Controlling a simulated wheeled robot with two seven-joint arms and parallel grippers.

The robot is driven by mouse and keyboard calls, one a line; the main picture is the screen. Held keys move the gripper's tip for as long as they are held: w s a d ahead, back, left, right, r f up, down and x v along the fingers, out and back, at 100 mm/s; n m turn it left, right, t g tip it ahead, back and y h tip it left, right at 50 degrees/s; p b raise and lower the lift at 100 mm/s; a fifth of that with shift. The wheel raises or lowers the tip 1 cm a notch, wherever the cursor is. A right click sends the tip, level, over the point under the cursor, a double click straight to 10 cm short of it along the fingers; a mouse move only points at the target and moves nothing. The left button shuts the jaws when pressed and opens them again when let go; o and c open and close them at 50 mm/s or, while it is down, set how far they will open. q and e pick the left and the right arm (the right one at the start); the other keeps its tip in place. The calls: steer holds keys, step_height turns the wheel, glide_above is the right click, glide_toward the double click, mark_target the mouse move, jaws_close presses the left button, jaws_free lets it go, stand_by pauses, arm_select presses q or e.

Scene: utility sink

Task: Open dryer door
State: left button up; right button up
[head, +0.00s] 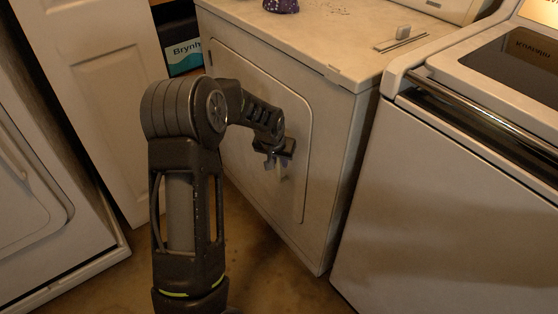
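The dryer (335,165) is the white machine in the middle of the head view, turned at an angle. Its door (292,210) is a rounded panel on the front and looks shut, flush with the body. My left arm reaches up from the bottom and bends toward this door. My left gripper (275,162) is at the door's surface, toward its right side. The fingers are small and dark, and I cannot tell whether they are open or touch the door. Any door handle there is hidden or too small to make out. My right gripper is not in view.
A white stove-like appliance (440,200) with a front bar handle (480,115) stands close on the right. Another white machine (40,210) and a panelled white door (95,90) are on the left. Brown floor (255,275) is free before the dryer. A purple object (281,5) sits on top.

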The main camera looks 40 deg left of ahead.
arm_select(q)
jaws_close()
stand_by(1.4)
